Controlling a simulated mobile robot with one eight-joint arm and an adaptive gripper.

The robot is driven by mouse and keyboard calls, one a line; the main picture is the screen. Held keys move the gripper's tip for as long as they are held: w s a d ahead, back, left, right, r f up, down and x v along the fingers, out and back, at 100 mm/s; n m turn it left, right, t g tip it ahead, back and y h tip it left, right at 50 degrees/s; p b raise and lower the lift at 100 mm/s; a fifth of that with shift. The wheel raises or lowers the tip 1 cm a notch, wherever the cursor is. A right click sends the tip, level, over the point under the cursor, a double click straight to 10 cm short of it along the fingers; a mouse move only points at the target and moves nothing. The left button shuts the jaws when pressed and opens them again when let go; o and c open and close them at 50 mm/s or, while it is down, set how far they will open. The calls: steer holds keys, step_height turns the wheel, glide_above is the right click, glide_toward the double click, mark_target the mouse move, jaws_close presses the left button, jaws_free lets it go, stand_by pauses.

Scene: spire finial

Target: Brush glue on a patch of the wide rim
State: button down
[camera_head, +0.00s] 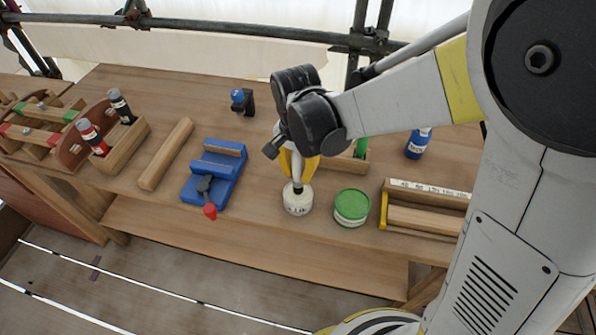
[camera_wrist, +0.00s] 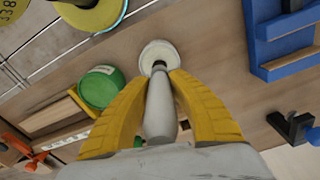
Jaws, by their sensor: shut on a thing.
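My gripper (camera_head: 300,168) is over the front middle of the wooden bench, its yellow fingers shut on the pale handle of a brush (camera_wrist: 158,110). The brush points down, and its dark lower end meets the top of a small white pot (camera_head: 297,204). The pot also shows in the wrist view (camera_wrist: 148,48); the bristles are hidden, apparently inside it. A green-lidded tin (camera_head: 351,206) stands just right of the pot, apart from it. I cannot identify the wide rim in either view.
A blue vise (camera_head: 228,187) with a red-tipped handle stands left of the pot. A wooden box (camera_head: 428,222) lies right of the tin; a blue bottle (camera_head: 416,147) stands behind. A wooden bar (camera_head: 166,153) and bottle rack (camera_head: 120,150) are at left. A scaffold rail (camera_head: 220,28) runs behind.

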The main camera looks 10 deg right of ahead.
mark_target(299, 157)
steer(key=shift+f+b, duration=0.45)
steer(key=shift+f, duration=0.1)
stand_by(1.3)
steer(key=shift+r, duration=0.1)
steer(key=shift+r+p, duration=2.7)
steer(key=shift+r, duration=0.75)
steer(key=shift+d+f, duration=0.1)
steer(key=shift+f, duration=0.05)
